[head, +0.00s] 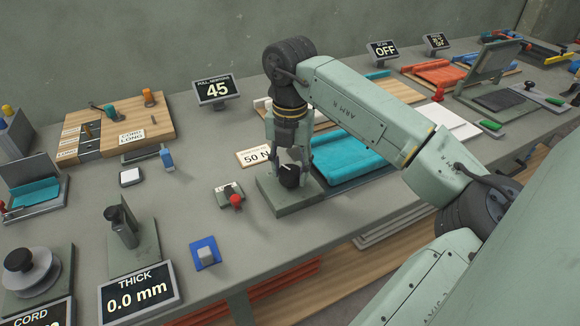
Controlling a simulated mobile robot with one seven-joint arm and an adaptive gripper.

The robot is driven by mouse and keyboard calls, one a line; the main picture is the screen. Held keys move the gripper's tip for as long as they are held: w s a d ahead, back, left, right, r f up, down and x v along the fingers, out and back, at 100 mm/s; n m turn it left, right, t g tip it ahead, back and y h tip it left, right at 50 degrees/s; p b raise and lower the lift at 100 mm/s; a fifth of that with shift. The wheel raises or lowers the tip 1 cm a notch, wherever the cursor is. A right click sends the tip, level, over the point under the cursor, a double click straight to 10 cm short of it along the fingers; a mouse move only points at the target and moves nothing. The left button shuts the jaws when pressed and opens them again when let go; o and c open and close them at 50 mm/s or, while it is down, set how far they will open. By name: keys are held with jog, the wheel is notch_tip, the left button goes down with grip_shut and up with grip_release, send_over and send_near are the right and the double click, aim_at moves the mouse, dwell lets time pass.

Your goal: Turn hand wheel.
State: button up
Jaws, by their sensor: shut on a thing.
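The hand wheel (289,179) is a small black knob with a light mark on top. It stands on a grey-green base plate (292,207) near the middle of the bench. My gripper (290,167) points down from above, shut on the hand wheel with fingers at its sides. The fingers partly hide it. A display (216,90) behind reads 45 under a pull, newtons label. A white card (256,156) beside the base shows 50 N and is partly covered by my gripper.
A small box with a red knob (236,201) sits close on the left.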

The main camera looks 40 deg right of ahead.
jog(key=c, duration=0.4)
jog(key=shift+c, duration=0.2)
